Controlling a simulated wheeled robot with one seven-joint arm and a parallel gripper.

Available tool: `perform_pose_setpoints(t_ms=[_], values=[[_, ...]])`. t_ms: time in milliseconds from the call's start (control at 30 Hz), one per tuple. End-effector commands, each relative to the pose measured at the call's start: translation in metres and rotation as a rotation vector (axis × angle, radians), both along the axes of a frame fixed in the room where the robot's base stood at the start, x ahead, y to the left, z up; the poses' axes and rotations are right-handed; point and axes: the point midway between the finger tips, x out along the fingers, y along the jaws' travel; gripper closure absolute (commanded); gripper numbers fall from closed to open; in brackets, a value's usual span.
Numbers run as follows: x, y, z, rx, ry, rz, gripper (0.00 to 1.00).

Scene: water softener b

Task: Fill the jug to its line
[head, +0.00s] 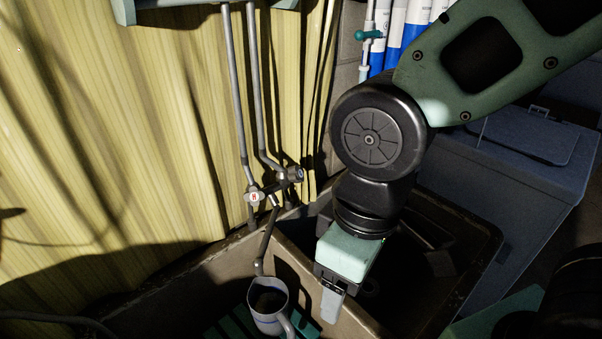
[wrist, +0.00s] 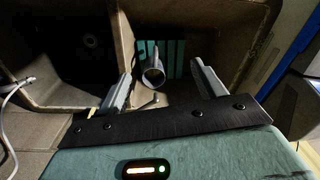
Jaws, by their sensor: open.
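The jug (head: 268,310) is white with blue markings and a handle on its lower right. It appears upright in the left sink basin, below the spout (head: 264,250). Its inside is dark, and I cannot tell the water level or see its fill line clearly. My gripper (head: 330,308) is just right of the jug in the head view, pointing down. In the wrist view my gripper (wrist: 162,68) is open, with its fingers apart and what looks like the jug's round rim (wrist: 154,77) between them in the picture. Contact is not visible. The tap (head: 254,197) has a red-marked knob.
The two-basin sink (head: 185,275) has a dividing wall under my arm. A teal slatted rack (wrist: 176,58) lies in the jug's basin. Pipes (head: 235,100) run up the yellow corrugated wall. A grey-blue lidded box (head: 530,190) stands at right.

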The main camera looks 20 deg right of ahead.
Motion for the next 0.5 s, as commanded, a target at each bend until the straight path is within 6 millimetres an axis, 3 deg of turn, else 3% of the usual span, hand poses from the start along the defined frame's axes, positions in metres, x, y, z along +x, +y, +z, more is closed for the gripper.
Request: perform_pose_setpoints(t_ms=[167,233,300,367,500], values=[[0.0,0.0,0.0,0.0,0.0,0.0,0.31],[0.0,0.0,0.0,0.0,0.0,0.0,0.42],[0.006,-0.001,-0.001,0.0,-0.009,-0.001,0.42],[0.019,-0.002,-0.002,0.002,-0.03,-0.004,0.42],[0.08,-0.011,-0.012,0.021,-0.132,0.005,0.42]])
